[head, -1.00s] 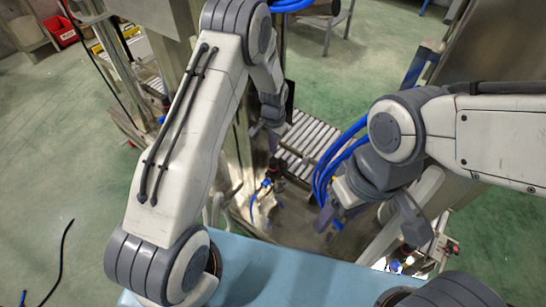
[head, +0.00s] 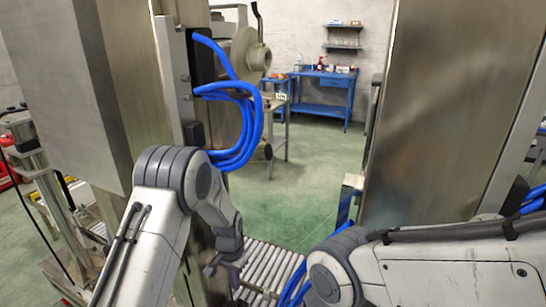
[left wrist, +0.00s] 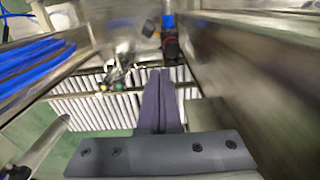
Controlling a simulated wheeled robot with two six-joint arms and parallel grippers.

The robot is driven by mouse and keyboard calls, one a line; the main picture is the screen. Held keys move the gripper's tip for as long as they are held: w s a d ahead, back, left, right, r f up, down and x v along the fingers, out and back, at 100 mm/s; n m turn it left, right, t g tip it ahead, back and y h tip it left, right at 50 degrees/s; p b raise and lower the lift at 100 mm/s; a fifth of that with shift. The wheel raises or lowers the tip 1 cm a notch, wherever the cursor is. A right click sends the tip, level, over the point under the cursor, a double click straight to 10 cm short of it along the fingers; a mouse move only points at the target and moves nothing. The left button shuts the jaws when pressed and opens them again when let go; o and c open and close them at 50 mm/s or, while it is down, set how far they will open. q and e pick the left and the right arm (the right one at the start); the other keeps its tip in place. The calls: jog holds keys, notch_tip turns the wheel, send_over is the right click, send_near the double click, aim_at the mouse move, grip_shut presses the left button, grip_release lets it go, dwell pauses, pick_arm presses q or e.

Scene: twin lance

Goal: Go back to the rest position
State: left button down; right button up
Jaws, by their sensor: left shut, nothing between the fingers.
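My left arm rises from the bottom left in the head view, bends at a grey joint and hangs down. Its gripper (head: 222,270) is low in the picture, beside the steel column and close to the roller conveyor, partly hidden by my arm. In the left wrist view the two dark fingers (left wrist: 160,74) are together with nothing between them, above the rollers. My right arm comes in from the right edge in the head view. Its gripper is below the picture and hidden.
A roller conveyor (head: 268,266) lies below the arms. A steel cabinet (head: 446,120) stands right, and a steel column (head: 118,80) stands left with blue hoses (head: 250,130). A blue workbench (head: 322,92) is at the back. Green floor (head: 318,180) is free between them.

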pick_arm(q)
jog(key=s+d+r+p, duration=0.1)
jog(key=s+d+r, duration=0.25)
jog(key=r, duration=0.25)
jog(key=s+d+r+m, duration=0.1)
jog(key=s+d+r, duration=0.1)
jog(key=s+r, duration=0.35)
jog(key=s+d+r+p, duration=0.1)
jog(key=s+d+r, duration=0.2)
jog(key=r, duration=0.3)
jog(key=s+r+m+p, duration=0.1)
jog(key=s+r, duration=0.3)
jog(key=s, duration=0.5)
jog(key=s+r+h+p, duration=0.1)
jog(key=s+r, duration=0.4)
jog(key=s, duration=0.4)
jog(key=shift+s+a+m, duration=0.2)
jog(key=shift+a+m, duration=0.15)
jog(key=shift+m, duration=0.05)
